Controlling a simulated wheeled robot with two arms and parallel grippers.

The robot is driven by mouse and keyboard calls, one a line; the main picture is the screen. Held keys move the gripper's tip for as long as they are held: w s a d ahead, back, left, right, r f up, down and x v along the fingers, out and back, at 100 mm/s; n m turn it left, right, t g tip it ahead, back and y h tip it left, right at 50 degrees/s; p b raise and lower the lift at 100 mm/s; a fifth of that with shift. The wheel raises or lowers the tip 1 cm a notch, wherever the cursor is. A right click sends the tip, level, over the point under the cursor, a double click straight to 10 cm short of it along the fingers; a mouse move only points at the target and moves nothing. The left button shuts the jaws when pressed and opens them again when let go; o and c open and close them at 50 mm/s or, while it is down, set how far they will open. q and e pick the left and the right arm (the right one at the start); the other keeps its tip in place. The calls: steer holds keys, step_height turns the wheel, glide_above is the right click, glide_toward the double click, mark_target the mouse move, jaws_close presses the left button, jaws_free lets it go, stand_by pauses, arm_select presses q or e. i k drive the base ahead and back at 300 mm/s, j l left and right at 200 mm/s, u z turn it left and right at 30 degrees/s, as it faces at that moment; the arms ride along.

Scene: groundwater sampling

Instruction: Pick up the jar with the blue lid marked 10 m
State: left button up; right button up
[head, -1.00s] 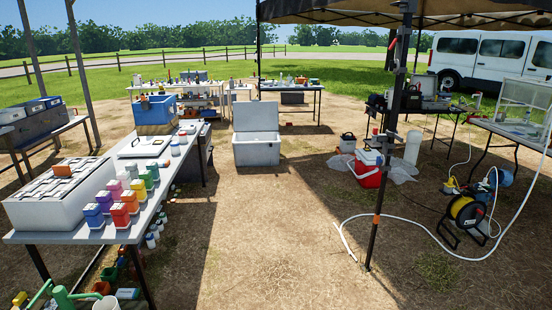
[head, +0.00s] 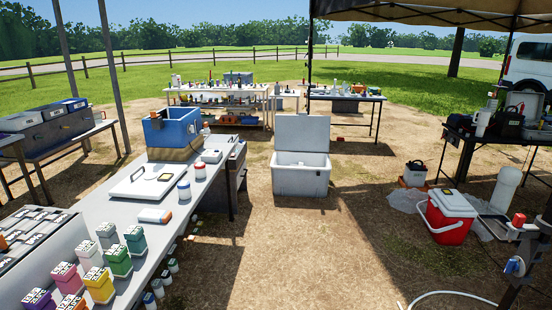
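A white jar with a blue lid (head: 200,170) stands upright on the long left table (head: 142,262), near its right edge. Any depth marking on it is too small to read. Neither of my grippers is in view.
Several coloured sample bottles (head: 101,284) and a white board (head: 145,182) share the table, with a blue bin (head: 173,128) at its far end. An open grey chest (head: 300,177) and a red cooler (head: 447,215) stand on the ground.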

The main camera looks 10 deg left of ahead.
mark_target(184, 187)
steer(key=i+l+u, duration=0.1)
steer(key=i+u, duration=0.15)
steer(key=i, duration=0.3)
steer(key=i+l+u, duration=0.25)
steer(key=i, duration=0.3)
steer(key=i+l+u, duration=0.25)
steer(key=i, duration=0.25)
